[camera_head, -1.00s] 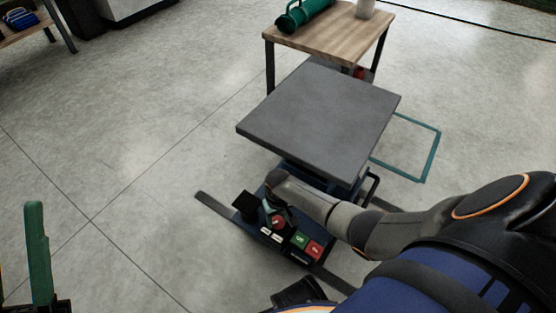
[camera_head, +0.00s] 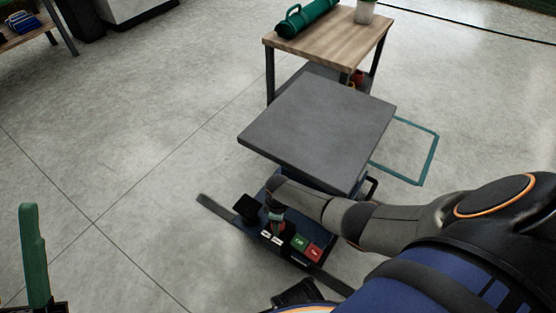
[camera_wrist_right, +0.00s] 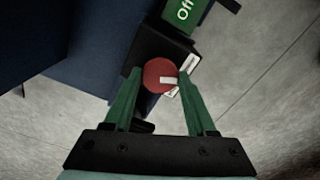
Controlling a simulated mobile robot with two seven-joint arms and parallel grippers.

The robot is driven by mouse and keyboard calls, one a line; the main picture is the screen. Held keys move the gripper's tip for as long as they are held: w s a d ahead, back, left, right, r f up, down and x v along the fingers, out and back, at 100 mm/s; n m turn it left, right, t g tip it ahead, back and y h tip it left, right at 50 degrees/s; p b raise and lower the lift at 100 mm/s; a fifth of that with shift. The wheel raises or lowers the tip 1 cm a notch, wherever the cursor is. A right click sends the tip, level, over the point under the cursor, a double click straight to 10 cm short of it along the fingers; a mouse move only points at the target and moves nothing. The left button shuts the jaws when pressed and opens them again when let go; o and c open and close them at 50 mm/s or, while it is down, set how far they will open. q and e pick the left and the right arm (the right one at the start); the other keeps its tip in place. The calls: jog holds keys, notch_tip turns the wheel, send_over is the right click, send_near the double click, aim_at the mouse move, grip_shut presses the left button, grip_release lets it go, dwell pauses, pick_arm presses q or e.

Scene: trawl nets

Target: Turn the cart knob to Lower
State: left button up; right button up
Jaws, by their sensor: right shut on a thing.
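The cart (camera_head: 318,130) has a flat grey platform and a dark blue control panel at its near end. The panel carries a green button marked Off (camera_head: 299,242), a red button (camera_head: 313,253) and two small white labels (camera_head: 265,233). My right gripper (camera_head: 277,222) reaches down to the panel. In the right wrist view its green fingers (camera_wrist_right: 159,78) are shut on the round red knob (camera_wrist_right: 158,72). The knob's white mark points right, toward a white label partly hidden by a finger. My left gripper (camera_head: 36,255) shows one upright green finger at the left edge.
A wooden table (camera_head: 325,42) with a green cylinder (camera_head: 308,16) and a potted plant (camera_head: 365,12) stands behind the cart. A teal frame (camera_head: 430,160) lies right of the cart.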

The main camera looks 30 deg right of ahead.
jog(key=shift+n, duration=2.2)
jog(key=o, duration=1)
jog(key=shift+c, duration=0.2)
jog(key=o, duration=0.4)
jog(key=shift+w, duration=0.1)
jog(key=shift+r, duration=0.1)
